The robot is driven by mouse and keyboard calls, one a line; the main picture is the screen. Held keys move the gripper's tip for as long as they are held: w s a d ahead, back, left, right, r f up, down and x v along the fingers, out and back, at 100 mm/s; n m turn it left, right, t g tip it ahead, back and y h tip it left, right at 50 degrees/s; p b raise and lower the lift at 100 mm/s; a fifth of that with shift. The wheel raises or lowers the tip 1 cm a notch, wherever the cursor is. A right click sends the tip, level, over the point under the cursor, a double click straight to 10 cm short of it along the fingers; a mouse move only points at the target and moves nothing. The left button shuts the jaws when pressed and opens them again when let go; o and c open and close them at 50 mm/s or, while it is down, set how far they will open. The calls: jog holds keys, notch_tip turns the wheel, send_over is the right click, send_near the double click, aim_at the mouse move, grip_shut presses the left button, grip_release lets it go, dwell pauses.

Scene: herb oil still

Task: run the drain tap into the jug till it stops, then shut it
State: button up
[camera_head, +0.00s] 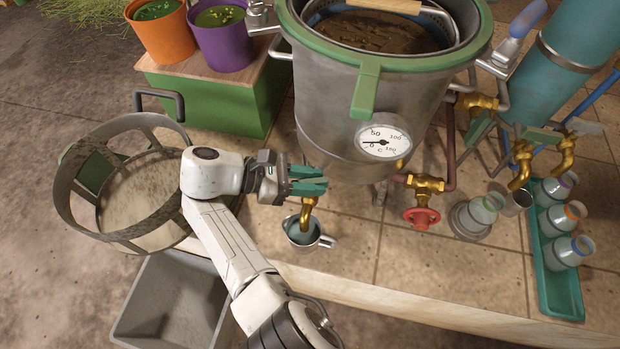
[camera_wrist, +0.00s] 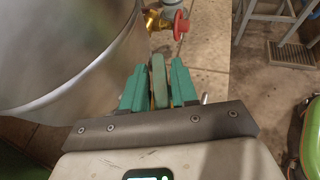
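The drain tap (camera_head: 308,208) is a brass spout low on the steel still pot (camera_head: 330,110), pointing down. The small metal jug (camera_head: 305,240) stands upright on the tiled bench under the spout, with a bluish-grey surface inside; I cannot tell its level or whether a stream is falling. My gripper (camera_head: 312,183) is at the tap, its teal fingers hiding most of the handle.
A red-wheeled brass valve (camera_head: 421,217) is right of the tap. Further right are a loose bottle (camera_head: 486,210), a small cup (camera_head: 516,201) and a teal tray (camera_head: 560,300) of bottles. A round metal basket (camera_head: 75,205) and a grey bin (camera_head: 165,310) are left. The bench front is clear.

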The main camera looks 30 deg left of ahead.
jog(key=shift+o, duration=0.9)
jog(key=b+v, duration=0.1)
jog(key=v, duration=0.9)
jog(key=shift+s+a, duration=0.2)
jog(key=shift+a, duration=0.1)
jog(key=shift+o, duration=0.4)
jog(key=shift+r, duration=0.1)
